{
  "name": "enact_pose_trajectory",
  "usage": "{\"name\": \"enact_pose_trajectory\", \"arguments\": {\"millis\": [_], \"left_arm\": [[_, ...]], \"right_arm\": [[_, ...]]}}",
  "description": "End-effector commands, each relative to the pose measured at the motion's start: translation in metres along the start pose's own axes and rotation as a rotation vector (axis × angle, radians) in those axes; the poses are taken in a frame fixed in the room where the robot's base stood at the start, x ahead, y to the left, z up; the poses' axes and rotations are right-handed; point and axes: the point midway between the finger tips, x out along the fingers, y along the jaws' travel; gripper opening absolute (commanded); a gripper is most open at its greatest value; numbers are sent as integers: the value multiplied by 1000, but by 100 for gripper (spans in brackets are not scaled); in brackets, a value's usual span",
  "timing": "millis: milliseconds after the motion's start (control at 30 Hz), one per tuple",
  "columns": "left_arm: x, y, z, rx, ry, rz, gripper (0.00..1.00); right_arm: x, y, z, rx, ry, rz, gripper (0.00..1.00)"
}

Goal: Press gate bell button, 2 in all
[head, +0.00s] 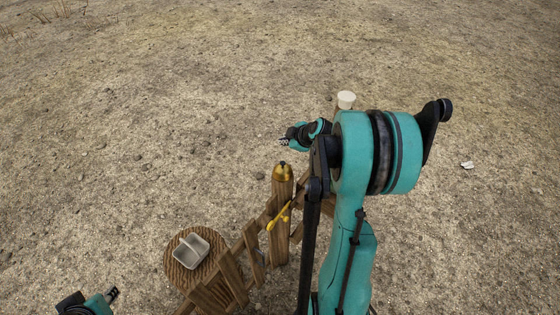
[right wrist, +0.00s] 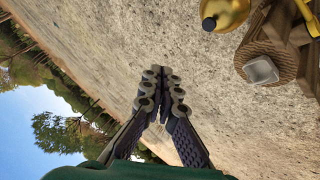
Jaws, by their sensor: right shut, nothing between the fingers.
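A brass gate bell (head: 282,172) with a small dark button on top sits on a wooden gate post in the middle of the head view. It also shows at the top of the right wrist view (right wrist: 228,12), with its dark button facing down and left. My right gripper (head: 284,140) is shut and empty, beyond the bell and apart from it. Its closed fingers (right wrist: 154,72) point over bare ground in the right wrist view. My left gripper (head: 114,293) is at the bottom left, far from the bell; its finger gap is too small to judge.
A wooden fence (head: 229,275) runs beside the post, with a yellow handle-like piece (head: 279,216) on it. A round woven-looking top (head: 178,273) bears a grey divided dish (head: 191,252). A white cup-like thing (head: 346,99) stands behind my right arm.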

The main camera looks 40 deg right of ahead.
Motion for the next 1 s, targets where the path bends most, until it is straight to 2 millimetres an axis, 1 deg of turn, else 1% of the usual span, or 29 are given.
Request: {"name": "enact_pose_trajectory", "arguments": {"millis": [267, 467, 800, 1000], "left_arm": [[6, 0, 4, 0, 0, 0, 28], [19, 0, 14, 0, 0, 0, 28], [50, 0, 36, 0, 0, 0, 28], [56, 0, 40, 0, 0, 0, 28]], "right_arm": [[6, -5, 4, 0, 0, 0, 0], [22, -16, 16, 1, 0, 0, 0], [56, -41, 40, 1, 0, 0, 0], [62, -45, 45, 1, 0, 0, 0]]}}
